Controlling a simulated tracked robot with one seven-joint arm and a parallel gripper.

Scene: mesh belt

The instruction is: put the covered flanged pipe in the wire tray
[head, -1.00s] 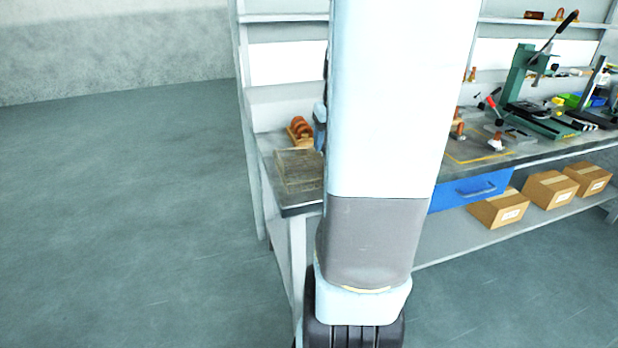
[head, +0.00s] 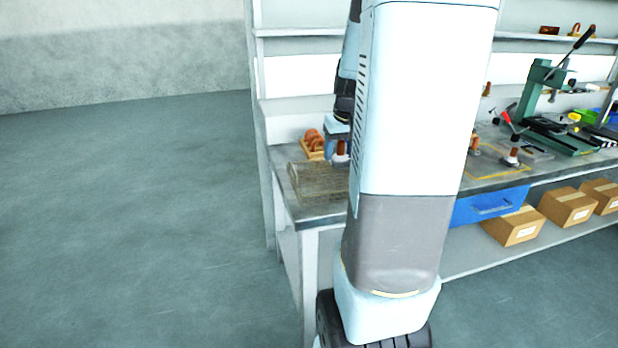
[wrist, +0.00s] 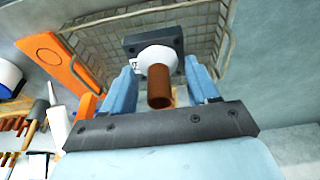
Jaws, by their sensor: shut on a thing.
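The covered flanged pipe (wrist: 159,86) is a brown tube with a white collar and a dark square plate at its far end. It is between the light blue fingers of my gripper (wrist: 162,66), which is shut on it. The wire tray (wrist: 98,75) lies beyond and below the pipe in the wrist view. In the head view the tray (head: 312,186) is at the left end of the bench. My gripper (head: 338,150) and the pipe (head: 341,158) show over its back right part. My arm hides the tray's right side. I cannot tell the gap between pipe and tray.
A wooden rack with orange rings (head: 314,144) stands behind the tray. An orange board (wrist: 55,58) and tools are left of the tray in the wrist view. A green press (head: 545,100) and brown-and-white parts (head: 512,157) stand farther right. Floor at left is clear.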

